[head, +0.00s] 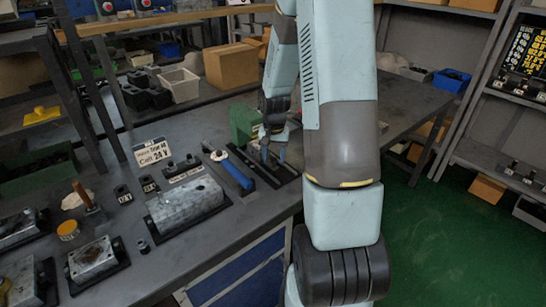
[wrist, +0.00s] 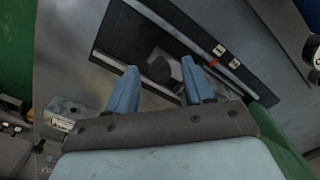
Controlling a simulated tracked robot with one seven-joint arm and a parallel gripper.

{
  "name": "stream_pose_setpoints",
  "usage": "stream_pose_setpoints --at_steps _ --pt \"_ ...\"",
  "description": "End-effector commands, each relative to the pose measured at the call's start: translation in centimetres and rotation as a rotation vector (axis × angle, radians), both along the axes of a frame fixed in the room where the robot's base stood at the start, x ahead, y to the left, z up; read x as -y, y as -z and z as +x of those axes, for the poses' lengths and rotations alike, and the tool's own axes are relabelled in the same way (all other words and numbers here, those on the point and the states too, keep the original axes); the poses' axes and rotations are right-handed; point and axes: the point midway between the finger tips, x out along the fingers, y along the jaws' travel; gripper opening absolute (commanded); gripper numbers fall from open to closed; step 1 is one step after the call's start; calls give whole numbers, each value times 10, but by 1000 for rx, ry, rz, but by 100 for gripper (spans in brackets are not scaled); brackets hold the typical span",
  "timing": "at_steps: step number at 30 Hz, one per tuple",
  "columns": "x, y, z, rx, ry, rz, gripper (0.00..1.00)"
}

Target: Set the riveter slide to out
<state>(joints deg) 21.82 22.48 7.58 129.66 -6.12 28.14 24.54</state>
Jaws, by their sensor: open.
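The riveter slide shows in the wrist view as a grey block with a dark round knob (wrist: 160,69) on a dark base plate (wrist: 125,38) with long metal rails. Two small white label tiles (wrist: 219,51) and a red mark sit along one rail; I cannot read them. My gripper (wrist: 159,64) is open, its two blue fingers on either side of the knob in the picture, with no clear contact. In the head view my gripper (head: 273,150) is low over the slide's base plate (head: 283,172), and the slide block is mostly hidden behind my fingers.
A green upright (head: 243,123) stands just behind the slide. A blue-handled tool (head: 236,174) lies to the left, with a grey metal block (head: 186,207) beyond it. A sign (head: 152,152), bins and cardboard boxes stand farther back. The bench right of the slide looks clear.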

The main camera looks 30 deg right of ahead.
Motion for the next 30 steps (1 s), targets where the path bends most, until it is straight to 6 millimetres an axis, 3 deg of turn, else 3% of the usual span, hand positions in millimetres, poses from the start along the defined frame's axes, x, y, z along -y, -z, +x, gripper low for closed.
stream_pose_setpoints --at_steps 8,24,30 --pt "0 1 0 0 0 0 52" --pt "0 1 0 0 1 0 1" --pt "1 1 0 0 1 0 0"
